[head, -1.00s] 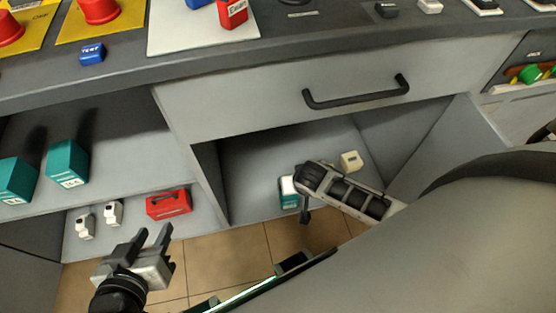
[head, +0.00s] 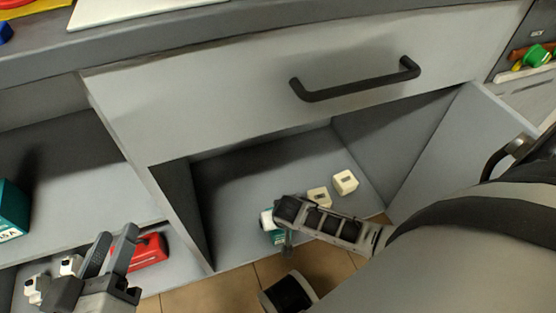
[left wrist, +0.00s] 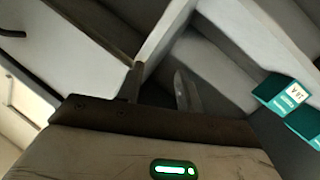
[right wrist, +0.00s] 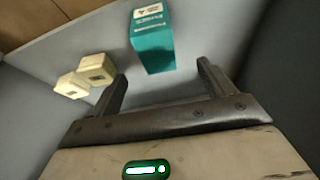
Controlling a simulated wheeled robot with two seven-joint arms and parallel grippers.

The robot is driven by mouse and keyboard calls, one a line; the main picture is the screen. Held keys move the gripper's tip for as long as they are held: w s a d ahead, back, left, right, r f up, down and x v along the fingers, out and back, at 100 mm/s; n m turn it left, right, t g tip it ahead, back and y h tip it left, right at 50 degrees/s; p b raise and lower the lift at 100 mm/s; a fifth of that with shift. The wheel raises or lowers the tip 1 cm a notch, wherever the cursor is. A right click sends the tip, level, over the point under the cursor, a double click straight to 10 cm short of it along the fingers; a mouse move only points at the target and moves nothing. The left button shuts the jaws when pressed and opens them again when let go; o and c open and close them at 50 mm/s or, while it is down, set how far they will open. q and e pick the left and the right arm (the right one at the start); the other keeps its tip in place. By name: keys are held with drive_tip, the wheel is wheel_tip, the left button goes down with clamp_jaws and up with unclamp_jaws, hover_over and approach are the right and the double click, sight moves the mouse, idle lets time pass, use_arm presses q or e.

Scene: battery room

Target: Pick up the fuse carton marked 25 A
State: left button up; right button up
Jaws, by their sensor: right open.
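A teal carton (right wrist: 153,48) with a white label stands inside the open lower cabinet. In the head view (head: 277,238) my right arm partly hides it, and its rating cannot be read. My right gripper (right wrist: 162,70) is open and empty, with the carton just ahead between the lines of its fingers. Another teal carton (head: 10,210) is on the left shelf, cut by the picture edge, its label ending in "5 A". The left wrist view shows two teal cartons (left wrist: 284,94) (left wrist: 306,124). My left gripper (head: 116,240) is open and empty before the left shelves.
Two cream boxes (head: 344,182) (head: 318,196) stand beside the carton in the cabinet. A drawer with a black handle (head: 355,82) is above, an open door (head: 455,150) at right. A red box (head: 150,250) and white devices (head: 70,264) are on the lower left shelf.

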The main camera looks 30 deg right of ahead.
sight(277, 235)
drive_tip(key=b+x, duration=0.1)
drive_tip(key=x, duration=0.3)
drive_tip(key=shift+b, duration=0.35)
drive_tip(key=shift+w+f+b, duration=0.2)
drive_tip(key=shift+f+b, duration=0.15)
drive_tip(key=shift+f, duration=0.2)
drive_tip(key=b+x, duration=0.2)
drive_tip(key=x, duration=0.1)
drive_tip(key=shift+s+d+b, duration=0.1)
drive_tip(key=shift+d+b, duration=0.25)
drive_tip(key=shift+b+x, duration=0.75)
drive_tip(key=shift+x, duration=0.2)
drive_tip(key=shift+r, duration=0.1)
use_arm(q)
wheel_tip(277, 235, up, 9)
drive_tip(key=w+m+t+h, duration=0.2)
drive_tip(key=m+t+h, duration=0.3)
drive_tip(key=m, duration=0.1)
drive_tip(key=shift+a+r+t, duration=0.2)
drive_tip(key=shift+t, duration=0.1)
use_arm(e)
drive_tip(key=c, duration=1.4)
drive_tip(key=shift+r, duration=0.15)
